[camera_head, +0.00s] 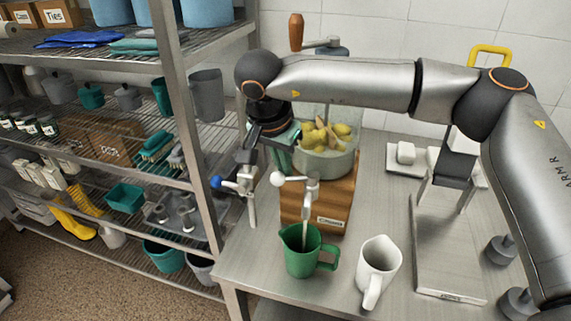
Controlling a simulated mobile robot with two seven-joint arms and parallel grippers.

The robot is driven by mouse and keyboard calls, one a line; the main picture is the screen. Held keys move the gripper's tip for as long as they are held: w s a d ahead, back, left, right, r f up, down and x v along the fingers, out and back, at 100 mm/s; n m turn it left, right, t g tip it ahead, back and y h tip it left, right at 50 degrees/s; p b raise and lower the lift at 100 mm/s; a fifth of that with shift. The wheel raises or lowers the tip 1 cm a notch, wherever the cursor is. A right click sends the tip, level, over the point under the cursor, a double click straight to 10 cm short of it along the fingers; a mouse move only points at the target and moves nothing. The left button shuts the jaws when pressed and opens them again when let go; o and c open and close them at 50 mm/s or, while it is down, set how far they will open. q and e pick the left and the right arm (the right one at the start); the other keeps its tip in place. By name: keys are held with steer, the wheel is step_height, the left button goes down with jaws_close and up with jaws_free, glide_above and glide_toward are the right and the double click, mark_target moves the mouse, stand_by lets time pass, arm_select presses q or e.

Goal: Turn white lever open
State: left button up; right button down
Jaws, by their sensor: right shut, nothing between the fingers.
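The white lever (278,178) has a round white knob and sticks out to the left from the right-hand tap (311,190) of the dispenser. A green pitcher (300,261) stands under this tap. A thin pale line runs from the tap into the pitcher; I cannot tell whether it is spout or liquid. The blue lever (216,183) points left from the other tap (251,207). My right gripper (248,160) is shut and empty, pointing down above the levers and close to the left tap. I cannot tell whether it touches anything there. My left gripper is out of view.
The dispenser's clear tank (341,127) with yellow fruit stands on a wooden block (335,207). A white pitcher (378,264) stands right of the green one on the metal table (260,275). A loaded wire shelf rack (200,190) stands close on the left.

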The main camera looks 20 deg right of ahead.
mark_target(286, 180)
steer(key=s+n, duration=0.1)
steer(key=n+b, duration=0.1)
steer(key=n, duration=0.1)
steer(key=shift+s+a+f+n+t+y, duration=0.15)
steer(key=shift+s+a+n+t+y, duration=0.15)
steer(key=shift+s+a+t+y, duration=0.1)
steer(key=n, duration=0.1)
steer(key=s+n+y+b, duration=0.1)
steer(key=n, duration=0.1)
steer(key=shift+s+n, duration=0.3)
arm_select(q)
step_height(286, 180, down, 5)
steer(key=b, duration=0.2)
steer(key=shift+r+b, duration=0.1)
steer(key=shift+b, duration=0.25)
arm_select(e)
steer(key=s+n+y, duration=0.1)
steer(key=n, duration=0.1)
steer(key=s+d+n, duration=0.1)
steer(key=n, duration=0.2)
steer(key=shift+s+y, duration=0.35)
steer(key=shift+y, duration=0.05)
steer(key=shift+s+d, duration=0.15)
